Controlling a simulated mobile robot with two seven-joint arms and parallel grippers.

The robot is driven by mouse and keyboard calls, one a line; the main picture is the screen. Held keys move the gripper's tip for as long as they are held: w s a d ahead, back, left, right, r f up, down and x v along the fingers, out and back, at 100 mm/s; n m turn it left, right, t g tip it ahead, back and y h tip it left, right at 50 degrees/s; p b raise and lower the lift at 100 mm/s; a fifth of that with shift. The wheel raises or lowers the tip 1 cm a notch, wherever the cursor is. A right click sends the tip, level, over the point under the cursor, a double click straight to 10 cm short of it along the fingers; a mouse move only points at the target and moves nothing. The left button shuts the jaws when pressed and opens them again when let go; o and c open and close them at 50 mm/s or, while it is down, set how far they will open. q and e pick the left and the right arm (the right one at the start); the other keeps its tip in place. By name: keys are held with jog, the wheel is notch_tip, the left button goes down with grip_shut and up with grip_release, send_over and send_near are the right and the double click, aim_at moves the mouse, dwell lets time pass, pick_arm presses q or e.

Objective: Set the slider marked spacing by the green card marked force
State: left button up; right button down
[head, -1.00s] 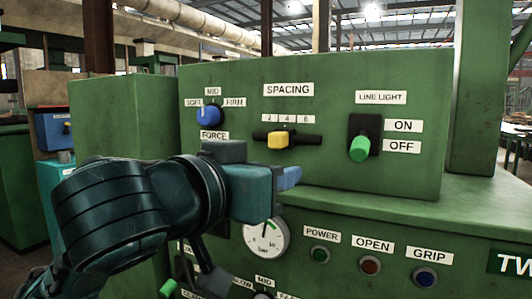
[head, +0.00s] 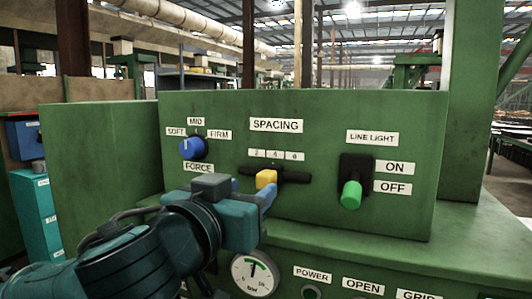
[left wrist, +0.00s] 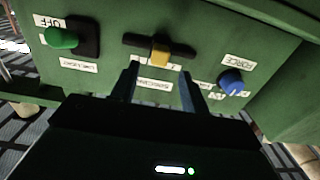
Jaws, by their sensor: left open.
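The spacing slider is a yellow knob (head: 266,178) on a black horizontal track (head: 293,176), under the SPACING label (head: 275,125). It stands left of the track's middle, below the small number labels 2 and 4. The FORCE label (head: 198,167) is white and sits under a blue knob (head: 192,148) with SOFT, MID and FIRM around it. I see no green card marked force. My left gripper (head: 267,200) is open just below the yellow knob. In the left wrist view its fingers (left wrist: 158,75) point at the yellow knob (left wrist: 160,53), one to each side, with nothing held.
A green lever (head: 351,194) marked LINE LIGHT stands to the right, by OFF. A round white gauge (head: 254,273) with a green band at its top is below my left gripper. A green ledge runs below the panel. Push buttons lie lower right, partly cut off.

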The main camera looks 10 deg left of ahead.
aim_at(261, 182)
pick_arm(q)
jog(key=shift+w+d+r+p, duration=0.15)
jog(key=shift+w+r+p, duration=0.2)
jog(key=shift+w+p, duration=0.65)
jog(key=shift+w+d+f+p, duration=0.1)
jog(key=shift+w+d+p, duration=0.1)
jog(key=shift+w, duration=0.65)
jog(key=shift+w+d+f+p, duration=0.15)
jog(key=shift+w, duration=0.65)
jog(key=shift+w+d+f+p, duration=0.1)
jog(key=shift+w+d+p, duration=0.1)
jog(key=shift+w, duration=0.65)
grip_shut()
